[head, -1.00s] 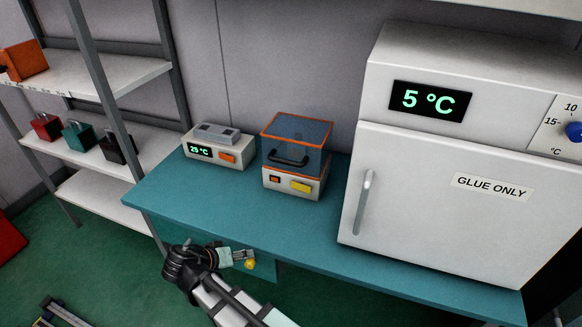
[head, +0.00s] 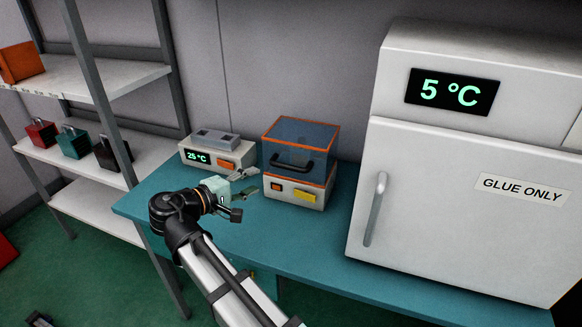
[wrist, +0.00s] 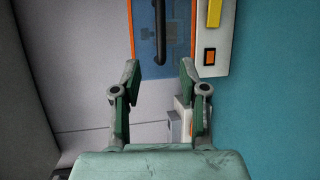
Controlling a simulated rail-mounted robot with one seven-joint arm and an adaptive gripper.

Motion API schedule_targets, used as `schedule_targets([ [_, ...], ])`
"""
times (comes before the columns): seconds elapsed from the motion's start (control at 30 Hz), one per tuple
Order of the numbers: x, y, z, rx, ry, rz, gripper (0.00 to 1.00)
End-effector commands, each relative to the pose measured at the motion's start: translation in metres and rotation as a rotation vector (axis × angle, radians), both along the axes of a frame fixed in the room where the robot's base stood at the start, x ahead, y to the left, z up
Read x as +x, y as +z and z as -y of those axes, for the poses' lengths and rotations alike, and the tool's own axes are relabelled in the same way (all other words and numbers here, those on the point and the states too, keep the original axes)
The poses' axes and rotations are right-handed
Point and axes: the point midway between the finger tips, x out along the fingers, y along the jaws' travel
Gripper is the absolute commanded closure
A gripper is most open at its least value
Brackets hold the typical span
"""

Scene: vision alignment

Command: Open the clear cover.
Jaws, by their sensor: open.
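The clear cover (head: 296,144) is a blue-tinted box with orange edges, closed on a white device base (head: 310,196) with an orange and a yellow button. A black handle (head: 293,165) runs across the cover's front. My gripper (head: 249,182) is open and empty, just left of the device and in front of it, apart from the handle. In the wrist view my open gripper (wrist: 158,75) faces the cover (wrist: 148,40), with the dark handle (wrist: 161,35) beyond the gap between the fingertips.
A white 25 °C unit (head: 214,153) stands left of the device on the teal bench (head: 300,222). A large white fridge (head: 440,190) with a vertical handle stands on the right.

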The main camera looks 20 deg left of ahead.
Motion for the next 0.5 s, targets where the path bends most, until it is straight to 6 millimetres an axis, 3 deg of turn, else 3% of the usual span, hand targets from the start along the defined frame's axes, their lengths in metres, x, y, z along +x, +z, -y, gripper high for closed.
schedule_targets([
  [0.5, 0.090, -0.018, 0.045, 0.001, -0.003, -0.001, 0.57],
])
